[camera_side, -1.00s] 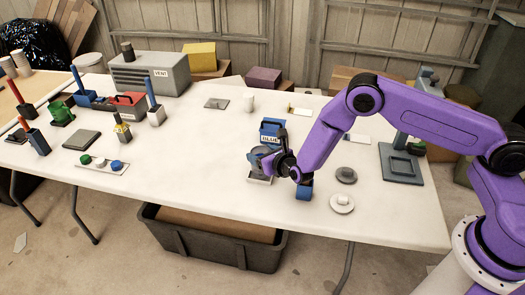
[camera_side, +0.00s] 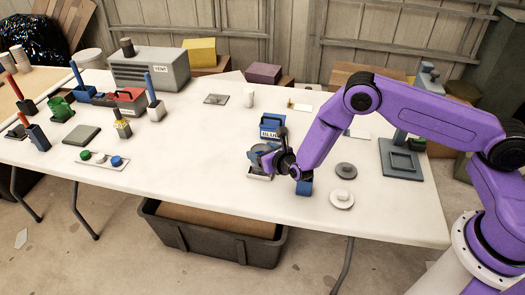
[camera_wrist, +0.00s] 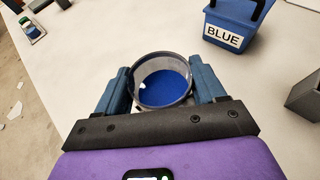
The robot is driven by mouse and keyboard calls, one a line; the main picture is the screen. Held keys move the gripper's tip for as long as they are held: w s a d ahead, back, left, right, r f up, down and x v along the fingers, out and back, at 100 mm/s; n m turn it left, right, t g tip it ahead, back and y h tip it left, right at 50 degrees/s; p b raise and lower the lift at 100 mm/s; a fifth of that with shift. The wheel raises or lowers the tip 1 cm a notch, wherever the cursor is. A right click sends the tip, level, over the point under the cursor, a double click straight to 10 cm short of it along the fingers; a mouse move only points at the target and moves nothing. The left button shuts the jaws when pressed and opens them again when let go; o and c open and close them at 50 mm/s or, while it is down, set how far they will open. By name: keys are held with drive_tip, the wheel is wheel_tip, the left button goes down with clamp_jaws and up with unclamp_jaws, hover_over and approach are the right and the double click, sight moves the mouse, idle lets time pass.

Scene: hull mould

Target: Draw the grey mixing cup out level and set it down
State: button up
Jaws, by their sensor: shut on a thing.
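The grey mixing cup (camera_wrist: 162,66) sits between the blue fingers of my gripper (camera_wrist: 163,84) in the wrist view, with blue liquid (camera_wrist: 165,88) inside. The fingers are shut on opposite sides of it. The liquid lies inside the rim and none shows spilled. In the side view the cup (camera_side: 262,153) is at my gripper (camera_side: 271,158), partly hidden by the wrist. A small pale grey base (camera_side: 259,173) lies just below it. I cannot tell whether the cup touches that base.
A blue container labelled BLUE (camera_wrist: 226,24) stands close behind the cup. A grey disc (camera_side: 345,170) and a white round piece (camera_side: 341,199) lie to the right.

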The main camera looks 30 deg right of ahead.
drive_tip(key=o, duration=1.3)
drive_tip(key=shift+f, duration=0.1)
drive_tip(key=shift+s, duration=0.15)
